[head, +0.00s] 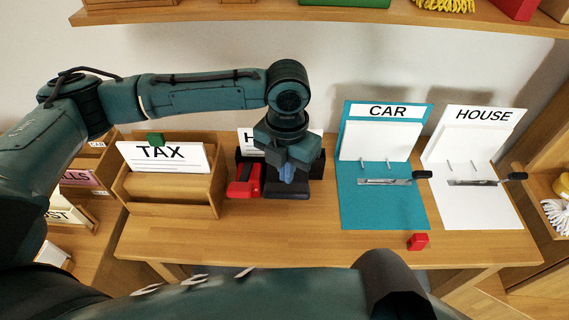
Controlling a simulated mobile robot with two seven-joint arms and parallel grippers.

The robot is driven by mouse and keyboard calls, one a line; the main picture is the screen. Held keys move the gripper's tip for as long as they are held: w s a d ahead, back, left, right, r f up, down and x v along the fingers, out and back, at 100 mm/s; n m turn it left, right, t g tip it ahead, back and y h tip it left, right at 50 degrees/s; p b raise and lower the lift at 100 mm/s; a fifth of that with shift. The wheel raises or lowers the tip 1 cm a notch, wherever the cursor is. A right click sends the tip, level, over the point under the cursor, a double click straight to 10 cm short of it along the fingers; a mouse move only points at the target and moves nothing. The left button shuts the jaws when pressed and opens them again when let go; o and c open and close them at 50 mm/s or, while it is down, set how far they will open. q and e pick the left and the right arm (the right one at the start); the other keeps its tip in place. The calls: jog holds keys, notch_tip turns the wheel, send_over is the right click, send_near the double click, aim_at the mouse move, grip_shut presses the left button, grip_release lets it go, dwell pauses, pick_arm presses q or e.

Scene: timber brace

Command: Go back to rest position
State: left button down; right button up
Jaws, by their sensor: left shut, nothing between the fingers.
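My left arm comes in from the left and bends down at the middle of the table. Its gripper (288,172) points down over a dark object (287,194) on the table and is shut with nothing held. The fingertips are small and partly hidden against the dark object. My right gripper does not show in the head view.
The wooden table (300,240) holds a TAX box (170,209), a red hole punch (243,181), a blue CAR binder (384,210), a white HOUSE binder (474,208) and a small red object (418,241). A shelf (280,12) runs above. The front middle of the table is clear.

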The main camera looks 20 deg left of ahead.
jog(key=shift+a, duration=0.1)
pick_arm(q)
jog(key=shift+d+f, duration=0.15)
jog(key=shift+d, duration=0.1)
jog(key=s+d+f+n+t+h, duration=0.25)
jog(key=d+f+n+h, duration=0.2)
jog(key=d+n, duration=0.35)
jog(key=s+d+f+n+t+h, duration=0.1)
jog(key=d+f+n+t+h, duration=0.2)
jog(key=d+n+h, duration=0.5)
jog(key=s+a+f+n+t+y, duration=0.2)
jog(key=s+a+f+n+y, duration=0.2)
jog(key=a+n, duration=0.5)
jog(key=s+a+f+n+t+y, duration=0.3)
jog(key=s+a+f+n+y, duration=0.1)
jog(key=a+n, duration=0.6)
jog(key=shift+s+f+n+y, duration=0.3)
jog(key=shift+f+n+y, duration=0.3)
jog(key=shift+f, duration=0.3)
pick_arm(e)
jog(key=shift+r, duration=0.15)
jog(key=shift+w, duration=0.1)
